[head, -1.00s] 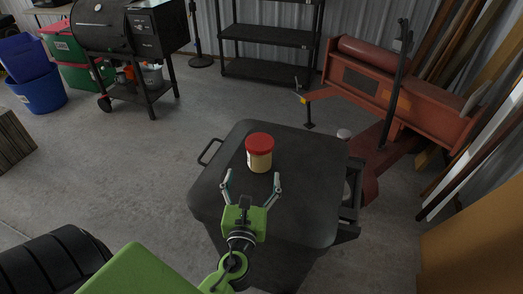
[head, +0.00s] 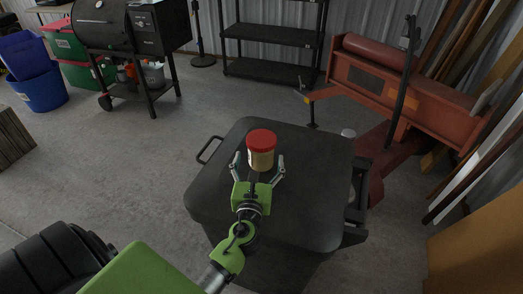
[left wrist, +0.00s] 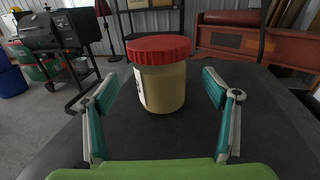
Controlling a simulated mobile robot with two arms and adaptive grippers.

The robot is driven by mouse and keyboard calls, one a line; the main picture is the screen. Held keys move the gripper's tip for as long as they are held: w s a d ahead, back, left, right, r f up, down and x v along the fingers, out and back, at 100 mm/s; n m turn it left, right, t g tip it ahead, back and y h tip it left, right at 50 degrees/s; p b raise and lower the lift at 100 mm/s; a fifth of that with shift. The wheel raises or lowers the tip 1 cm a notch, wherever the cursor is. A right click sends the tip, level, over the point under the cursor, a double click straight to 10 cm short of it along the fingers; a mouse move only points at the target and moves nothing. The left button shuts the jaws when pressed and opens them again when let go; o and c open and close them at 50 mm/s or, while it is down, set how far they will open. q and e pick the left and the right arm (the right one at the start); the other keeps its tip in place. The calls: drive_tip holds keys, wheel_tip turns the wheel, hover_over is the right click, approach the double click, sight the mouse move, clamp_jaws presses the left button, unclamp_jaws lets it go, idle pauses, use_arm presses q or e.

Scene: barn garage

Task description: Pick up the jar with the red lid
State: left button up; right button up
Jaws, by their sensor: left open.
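The jar with the red lid (head: 261,150) stands upright on the dark cart top (head: 310,190). Its body is yellowish with a white label at its left side. My left gripper (head: 258,162) is open at the near side of the jar, its fingers to the left and right of the jar's lower part. In the left wrist view the jar (left wrist: 160,80) stands ahead, centred between the two open fingertips (left wrist: 158,84), with gaps on both sides. My right gripper is not in view.
The cart has a handle (head: 208,150) at its left. A red machine (head: 400,90) stands at the right, a black grill (head: 120,28) at the back left, and a black shelf (head: 275,38) at the back. The cart top around the jar is clear.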

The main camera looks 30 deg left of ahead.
use_arm(q)
drive_tip(key=x, duration=0.5)
drive_tip(key=shift+d+r+p, duration=0.1)
drive_tip(key=shift+r+p, duration=0.2)
drive_tip(key=shift+p, duration=0.05)
drive_tip(key=shift+w+a+f, duration=0.1)
drive_tip(key=shift+w+a, duration=0.15)
drive_tip(key=shift+w, duration=0.15)
drive_tip(key=c, duration=1.4)
